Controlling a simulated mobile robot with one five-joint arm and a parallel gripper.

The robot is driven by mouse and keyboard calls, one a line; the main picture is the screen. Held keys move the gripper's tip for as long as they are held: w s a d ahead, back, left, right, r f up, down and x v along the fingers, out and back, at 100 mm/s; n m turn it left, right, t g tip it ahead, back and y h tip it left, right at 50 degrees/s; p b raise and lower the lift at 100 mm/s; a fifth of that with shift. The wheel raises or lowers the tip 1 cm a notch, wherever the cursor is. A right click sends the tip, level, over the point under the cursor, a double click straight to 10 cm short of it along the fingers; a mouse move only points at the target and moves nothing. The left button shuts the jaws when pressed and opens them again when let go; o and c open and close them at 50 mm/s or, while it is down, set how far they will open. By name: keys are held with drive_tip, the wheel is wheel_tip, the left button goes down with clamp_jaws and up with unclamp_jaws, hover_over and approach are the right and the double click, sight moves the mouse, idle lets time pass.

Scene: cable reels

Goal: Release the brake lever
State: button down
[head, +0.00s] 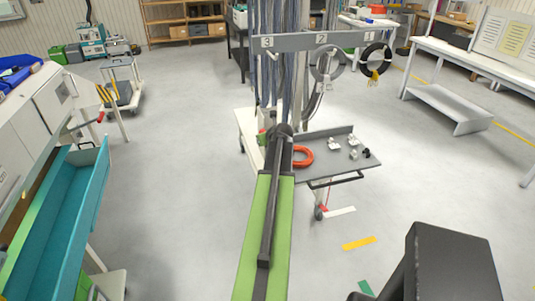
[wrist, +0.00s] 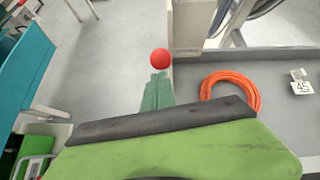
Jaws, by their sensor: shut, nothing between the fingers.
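A red ball knob (wrist: 160,58) shows in the wrist view just beyond the tips of my gripper (wrist: 158,77). It looks like the end of the brake lever; its shaft is hidden, and I cannot tell whether the tips touch it. My gripper is shut and empty, its green fingers together, left of the orange cable coil. In the head view, my arm hides most of this spot, and only a small green piece shows left of its end. Another red knob (head: 100,117) shows on the left bench in the head view.
The orange coil (head: 303,157) and small labelled parts (head: 354,142) lie on a grey cart shelf (head: 325,172). A numbered rail (head: 340,40) with hanging coils stands above. An open teal drawer (head: 75,215) is at left. The floor right of the cart is mostly clear.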

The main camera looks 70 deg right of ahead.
drive_tip(key=shift+w+d+r+p, duration=0.25)
drive_tip(key=shift+d+r+p, duration=0.25)
drive_tip(key=shift+d+r, duration=0.15)
drive_tip(key=shift+w+d+r+p, duration=0.2)
drive_tip(key=shift+d+r+p, duration=0.35)
drive_tip(key=shift+r, duration=0.15)
drive_tip(key=shift+s+a, duration=0.1)
drive_tip(key=shift+a, duration=0.15)
wheel_tip(320, 180, up, 10)
drive_tip(key=p, duration=1)
hover_over(264, 131)
drive_tip(key=s+a, duration=0.5)
drive_tip(key=shift+d, duration=0.25)
drive_tip(key=shift+s, duration=0.1)
